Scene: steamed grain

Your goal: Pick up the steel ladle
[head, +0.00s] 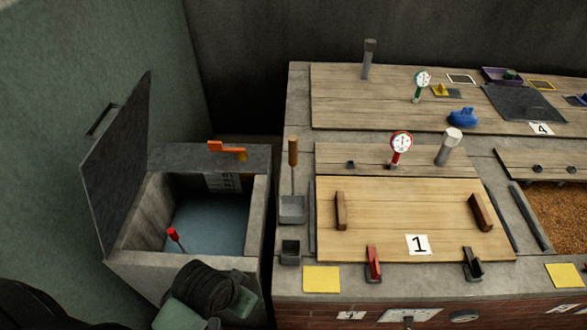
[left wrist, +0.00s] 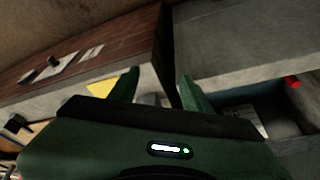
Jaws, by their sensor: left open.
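A rod with a red grip (head: 174,235) leans in the open grey tank (head: 258,215); its lower end is hidden in the blue-grey liquid (head: 210,225), so I cannot tell if it is the ladle. A red end also shows in the left wrist view (left wrist: 291,82). A wooden-handled tool with a square metal head (head: 292,205) stands on the bench's left edge. My left gripper (left wrist: 160,95), green, is open and empty. In the head view its dark wrist and green body are at the tank's front edge, fingertips not clear.
The tank's dark lid (head: 118,165) stands open at the left. An orange clip-like piece (head: 228,150) lies on the tank's back ledge. The bench (head: 300,285) stands to the right, with a wooden lid marked 1 (head: 380,215) and a small metal box (head: 290,252).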

